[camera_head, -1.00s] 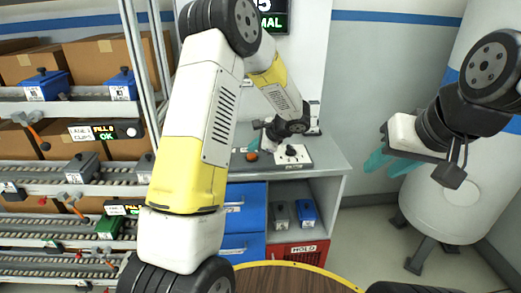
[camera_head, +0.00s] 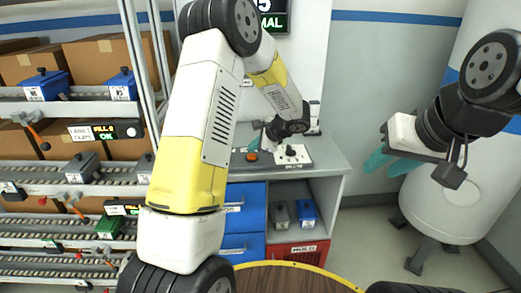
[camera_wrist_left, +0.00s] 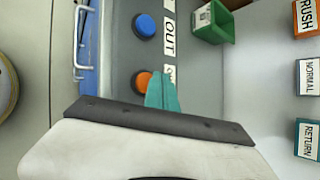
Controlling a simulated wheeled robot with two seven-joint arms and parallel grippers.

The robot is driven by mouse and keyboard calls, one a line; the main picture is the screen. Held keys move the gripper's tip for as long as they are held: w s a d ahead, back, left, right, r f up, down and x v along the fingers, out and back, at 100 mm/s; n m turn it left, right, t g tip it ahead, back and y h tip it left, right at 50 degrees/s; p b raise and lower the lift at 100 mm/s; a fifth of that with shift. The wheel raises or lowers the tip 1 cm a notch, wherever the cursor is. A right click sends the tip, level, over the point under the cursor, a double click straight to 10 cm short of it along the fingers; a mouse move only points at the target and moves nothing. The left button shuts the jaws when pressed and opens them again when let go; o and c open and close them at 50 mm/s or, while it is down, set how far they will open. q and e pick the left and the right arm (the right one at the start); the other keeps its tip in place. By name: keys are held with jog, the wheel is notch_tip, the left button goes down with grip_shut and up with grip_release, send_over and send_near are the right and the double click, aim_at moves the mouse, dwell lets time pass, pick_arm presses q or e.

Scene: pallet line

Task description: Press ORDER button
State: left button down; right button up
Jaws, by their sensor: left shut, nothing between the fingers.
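An orange button (camera_head: 252,156) sits on the grey counter's control panel. In the left wrist view the orange button (camera_wrist_left: 143,81) is right beside my left gripper (camera_wrist_left: 163,80), whose teal fingers are shut and empty. The fingertips partly cover its label, so I cannot read it, and I cannot tell whether they touch the button. In the head view my left gripper (camera_head: 254,142) is small, just above the panel. No label reading ORDER is legible. My right gripper (camera_head: 390,162) hangs empty in the air at the right, its teal fingers apart.
A blue button (camera_wrist_left: 145,26) labelled OUT lies near the orange one. A green bin (camera_wrist_left: 213,22) and RUSH, NORMAL and RETURN blocks (camera_wrist_left: 306,78) are at the right of the wrist view. Shelves with boxes (camera_head: 104,62) stand left; a white tank (camera_head: 440,205) stands right.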

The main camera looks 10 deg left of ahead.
aim_at(254, 157)
dwell(0.6)
pick_arm(q)
jog(key=shift+f, duration=0.4)
jog(key=shift+f, duration=0.45)
dwell(0.5)
jog(key=shift+r, duration=0.9)
jog(key=shift+r, duration=2.5)
